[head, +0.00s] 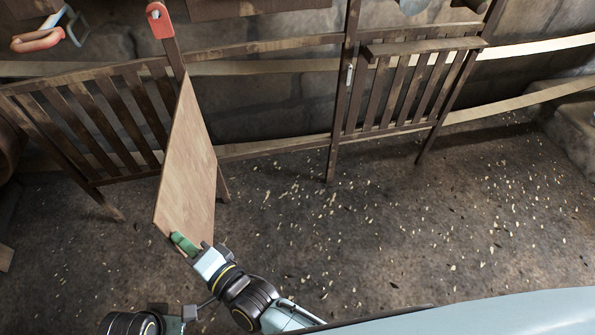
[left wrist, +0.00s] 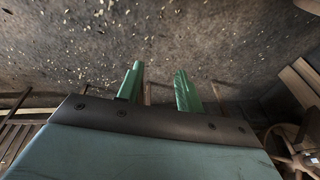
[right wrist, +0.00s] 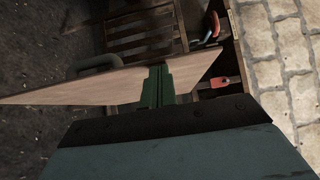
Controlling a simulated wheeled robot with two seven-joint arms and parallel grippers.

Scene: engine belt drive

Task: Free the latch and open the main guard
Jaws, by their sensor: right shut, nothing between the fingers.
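The main guard appears to be the light brown wooden panel (head: 188,160), standing out at an angle from the slatted frame; it also shows in the right wrist view (right wrist: 90,88), with a grey handle (right wrist: 97,64). The orange-red latch piece (head: 160,20) sits atop a dark post behind it, apart from the panel; it also shows in the right wrist view (right wrist: 219,82). My right gripper (head: 185,243) is shut and empty at the panel's lower near edge; contact is unclear. My left gripper (left wrist: 156,78) is open and empty, outside the head view.
A red-handled lever (head: 37,40) is at the upper left. A slatted gate (head: 410,90) with a small pale fitting (head: 349,76) stands to the right. The debris-strewn floor (head: 400,230) is clear in the middle. A wheel (left wrist: 297,150) shows in the left wrist view.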

